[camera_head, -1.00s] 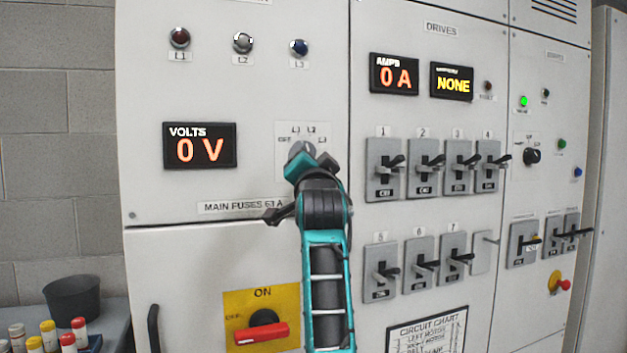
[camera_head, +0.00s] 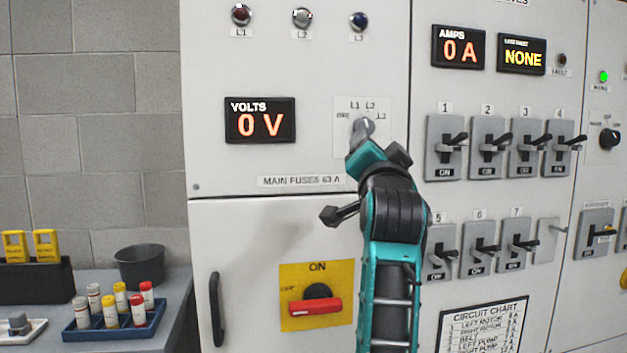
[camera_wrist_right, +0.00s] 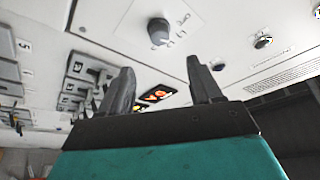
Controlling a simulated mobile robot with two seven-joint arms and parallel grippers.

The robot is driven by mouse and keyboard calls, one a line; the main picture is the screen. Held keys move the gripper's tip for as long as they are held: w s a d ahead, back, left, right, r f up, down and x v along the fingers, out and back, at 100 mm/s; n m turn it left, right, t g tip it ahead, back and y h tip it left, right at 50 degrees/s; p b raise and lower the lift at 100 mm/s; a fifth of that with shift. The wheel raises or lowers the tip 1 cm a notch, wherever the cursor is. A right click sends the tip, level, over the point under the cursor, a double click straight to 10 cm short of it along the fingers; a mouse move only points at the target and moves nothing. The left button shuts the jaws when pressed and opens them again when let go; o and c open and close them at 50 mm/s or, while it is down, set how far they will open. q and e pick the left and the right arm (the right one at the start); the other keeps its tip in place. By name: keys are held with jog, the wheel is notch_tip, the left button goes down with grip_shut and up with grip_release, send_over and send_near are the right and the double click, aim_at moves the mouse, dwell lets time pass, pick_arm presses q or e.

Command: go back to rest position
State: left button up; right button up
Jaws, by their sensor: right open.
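My right gripper (camera_head: 380,157) reaches up from the bottom of the head view, in front of the voltmeter selector knob (camera_head: 364,128) on the white panel. In the right wrist view its two dark fingers (camera_wrist_right: 160,80) are spread with nothing between them. The selector knob (camera_wrist_right: 158,31) shows there beyond the fingertips, apart from them. My left gripper is in neither view.
The VOLTS display (camera_head: 260,120) reads 0 V and the AMPS display (camera_head: 458,47) 0 A. A red main switch handle (camera_head: 316,306) lies level on a yellow plate. Breaker levers (camera_head: 455,140) stand right of my arm. A bench at lower left holds a blue fuse tray (camera_head: 150,325) and dark bucket (camera_head: 140,265).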

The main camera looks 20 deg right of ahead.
jog(key=a+f+n+g+y, duration=0.1)
jog(key=a+f+n+y, duration=0.25)
jog(key=f, duration=0.75)
jog(key=a+f+n+y, duration=0.2)
jog(key=f+n, duration=0.2)
jog(key=f, duration=0.6)
jog(key=a+f+n+g+y, duration=0.1)
jog(key=a+f+n+y, duration=0.25)
jog(key=f, duration=0.75)
jog(key=s+a+f+n+g+y, duration=0.1)
jog(key=s+a+f+n+g, duration=0.2)
jog(key=s+f, duration=0.8)
jog(key=s+a+f+n+g+y+p, duration=0.1)
jog(key=s+a+f+n+g+y, duration=0.1)
jog(key=s+f, duration=1)
notch_tip(320, 180, down, 2)
jog(key=shift+a+f+n+g+y, duration=0.1)
jog(key=shift+a+n+g+y, duration=0.3)
jog(key=shift+a, duration=0.7)
jog(key=shift+d, duration=0.1)
